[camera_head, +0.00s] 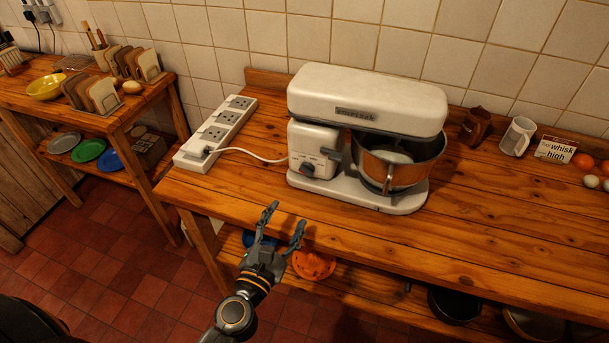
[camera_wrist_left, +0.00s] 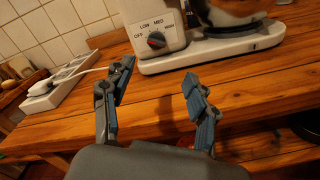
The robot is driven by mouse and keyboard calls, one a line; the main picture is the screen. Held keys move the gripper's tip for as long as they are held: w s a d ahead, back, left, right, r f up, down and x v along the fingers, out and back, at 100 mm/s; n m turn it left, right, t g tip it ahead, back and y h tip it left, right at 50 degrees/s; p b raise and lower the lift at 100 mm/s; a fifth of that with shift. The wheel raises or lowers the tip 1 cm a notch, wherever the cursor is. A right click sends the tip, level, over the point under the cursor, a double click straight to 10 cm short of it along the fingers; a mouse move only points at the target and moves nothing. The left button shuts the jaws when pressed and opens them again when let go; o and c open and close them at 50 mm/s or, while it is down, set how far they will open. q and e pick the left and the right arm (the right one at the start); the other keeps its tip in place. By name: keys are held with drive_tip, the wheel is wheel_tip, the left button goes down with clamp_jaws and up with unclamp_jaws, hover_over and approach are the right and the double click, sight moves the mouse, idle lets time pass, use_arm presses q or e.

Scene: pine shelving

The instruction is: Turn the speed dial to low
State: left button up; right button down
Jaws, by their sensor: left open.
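The cream stand mixer (camera_head: 367,100) stands on the pine worktop with a steel bowl (camera_head: 398,161) under its head. Its dark speed dial (camera_head: 307,169) is on the front of the base at the left. In the left wrist view the dial (camera_wrist_left: 156,40) has OFF, LOW and MED printed around it, and a blurred label at its right. A small reddish mark shows on the dial; I cannot tell its exact setting. My left gripper (camera_head: 285,216) is open and empty at the worktop's front edge, in front of and apart from the dial. It also shows in the wrist view (camera_wrist_left: 159,71).
A white power strip (camera_head: 215,134) with the mixer's cord lies left of the mixer. Mugs (camera_head: 517,136), a "whisk high" card (camera_head: 556,149) and eggs stand at the right. An orange item (camera_head: 313,265) and pans are on the lower shelf. The worktop before the mixer is clear.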

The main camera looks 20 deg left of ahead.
sight(306, 173)
use_arm(q)
drive_tip(key=shift+n, duration=0.3)
drive_tip(key=w+p, duration=0.2)
drive_tip(key=w, duration=1.2)
drive_tip(key=shift+d, duration=0.1)
drive_tip(key=shift+s+r, duration=0.1)
drive_tip(key=c, duration=1.1)
